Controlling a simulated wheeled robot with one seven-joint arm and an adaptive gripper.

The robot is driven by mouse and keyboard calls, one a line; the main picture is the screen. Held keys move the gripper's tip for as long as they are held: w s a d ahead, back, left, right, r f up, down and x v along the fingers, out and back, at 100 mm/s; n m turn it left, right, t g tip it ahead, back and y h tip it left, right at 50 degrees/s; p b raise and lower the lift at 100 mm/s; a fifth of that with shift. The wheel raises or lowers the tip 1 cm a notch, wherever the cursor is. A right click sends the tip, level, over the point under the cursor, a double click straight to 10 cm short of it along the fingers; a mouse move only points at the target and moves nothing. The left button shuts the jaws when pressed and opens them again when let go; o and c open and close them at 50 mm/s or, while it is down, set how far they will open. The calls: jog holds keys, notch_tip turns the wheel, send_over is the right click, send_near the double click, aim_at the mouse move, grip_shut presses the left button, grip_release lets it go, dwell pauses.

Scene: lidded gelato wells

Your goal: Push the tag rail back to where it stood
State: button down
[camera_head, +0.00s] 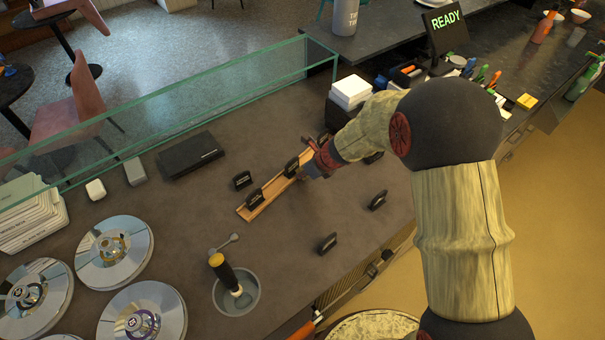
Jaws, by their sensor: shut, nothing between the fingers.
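The tag rail (273,198) is a narrow light-wood strip lying slantwise on the dark counter. Two black tags, one nearer its left end (255,198) and one farther along (291,167), stand on it. My gripper (309,173) is shut and empty, low at the right part of the rail. My gripper and arm hide the rail's far right end. I cannot tell whether the fingertips touch the rail.
Loose black tags stand on the counter behind the rail (242,180) and in front (378,200), (327,243). A flat black box (190,155) lies behind left. A grey bowl (237,291) with a scoop and round metal lids (115,252) are front left. A glass guard (200,107) edges the back.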

jog(key=shift+w+a+f, duration=0.1)
jog(key=shift+w+a, duration=0.05)
jog(key=shift+a, duration=0.15)
jog(key=shift+w+a+p, duration=0.2)
jog(key=shift+a+p, duration=0.05)
jog(key=shift+p, duration=0.05)
jog(key=shift+w+a, duration=0.2)
jog(key=shift+a, duration=0.05)
jog(key=shift+w+a+p, duration=0.25)
jog(key=shift+p, duration=0.1)
jog(key=shift+w+a, duration=0.1)
jog(key=shift+f, duration=0.1)
dwell(0.4)
jog(key=shift+s+d+b, duration=0.3)
jog(key=shift+s+d, duration=0.3)
jog(key=shift+d, duration=0.1)
jog(key=shift+w+d, duration=0.1)
